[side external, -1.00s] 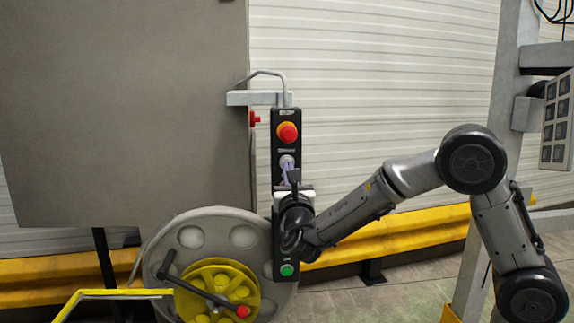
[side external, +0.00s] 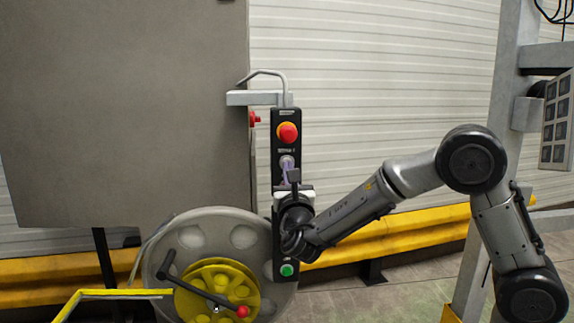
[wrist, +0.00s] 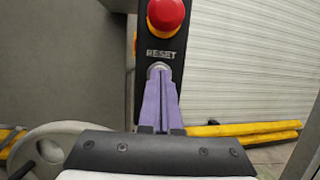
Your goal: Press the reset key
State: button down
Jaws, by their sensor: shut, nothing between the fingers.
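The reset key (wrist: 159,68) is a round silver button under the RESET label on a black control box (side external: 279,237). In the side view its silver edge shows just above my fingertips. My gripper (wrist: 161,80) has purple fingers, shut together with nothing between them. In the wrist view the fingertips overlap the lower part of the key, hiding it. They also cover that spot in the side view (side external: 287,164). I cannot tell whether they touch the key or press it in.
A red mushroom button on a yellow collar (side external: 288,132) is just above the key. A green button (side external: 287,270) is at the box's bottom. A grey reel with a yellow hub (side external: 215,285) stands at left, near a grey panel (side external: 120,110). A yellow rail (side external: 400,233) runs behind.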

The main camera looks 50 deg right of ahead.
dwell(0.4)
jog(key=shift+s+a, duration=1.3)
jog(key=s+a, duration=0.8)
jog(key=shift+s+a, duration=0.25)
dwell(0.5)
